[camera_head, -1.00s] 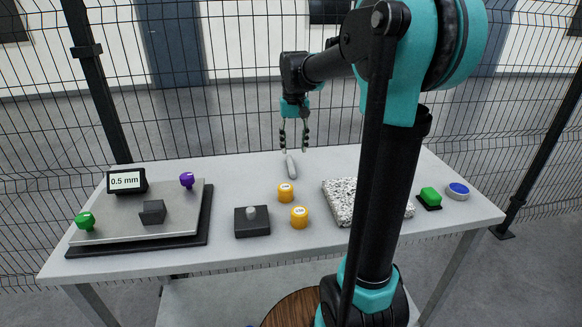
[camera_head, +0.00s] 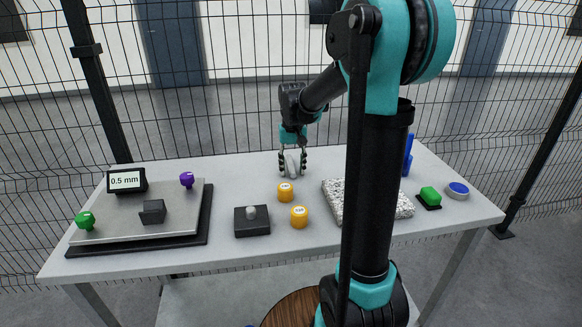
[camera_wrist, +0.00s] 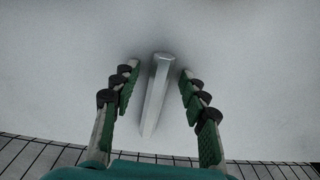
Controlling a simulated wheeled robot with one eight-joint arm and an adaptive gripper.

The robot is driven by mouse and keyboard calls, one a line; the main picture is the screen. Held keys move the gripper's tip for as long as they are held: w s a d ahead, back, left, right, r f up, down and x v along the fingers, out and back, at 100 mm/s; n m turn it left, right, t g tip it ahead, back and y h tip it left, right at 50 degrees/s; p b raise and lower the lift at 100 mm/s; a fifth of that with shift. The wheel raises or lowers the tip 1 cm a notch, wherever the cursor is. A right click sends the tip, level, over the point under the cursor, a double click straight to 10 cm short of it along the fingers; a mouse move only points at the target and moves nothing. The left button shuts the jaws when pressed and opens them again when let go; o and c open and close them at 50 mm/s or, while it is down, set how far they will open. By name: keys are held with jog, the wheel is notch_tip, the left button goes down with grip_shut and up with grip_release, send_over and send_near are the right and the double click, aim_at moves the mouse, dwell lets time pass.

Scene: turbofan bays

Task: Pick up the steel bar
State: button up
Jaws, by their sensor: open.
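The steel bar (camera_head: 291,163) is a short, slim silvery piece lying on the white table (camera_head: 240,183), toward its back middle. My gripper (camera_head: 293,171) is low over it, pointing down, with a finger on each side. In the wrist view the bar (camera_wrist: 157,92) lies lengthwise between the two green-padded fingers of my gripper (camera_wrist: 159,82). Gaps show on both sides, so the fingers are open and do not appear to touch it. How far the tips are above the table is hard to tell.
Two yellow cylinders (camera_head: 299,216) and a black block with a grey knob (camera_head: 252,221) stand in front of the bar. A speckled granite block (camera_head: 345,207) is right. A plate fixture (camera_head: 135,225) with a "0.5 mm" display (camera_head: 126,180) is left. Wire fence runs behind.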

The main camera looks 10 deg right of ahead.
aim_at(292, 169)
grip_shut()
jog(key=shift+r, duration=0.1)
dwell(0.4)
notch_tip(292, 169, up, 20)
dwell(0.5)
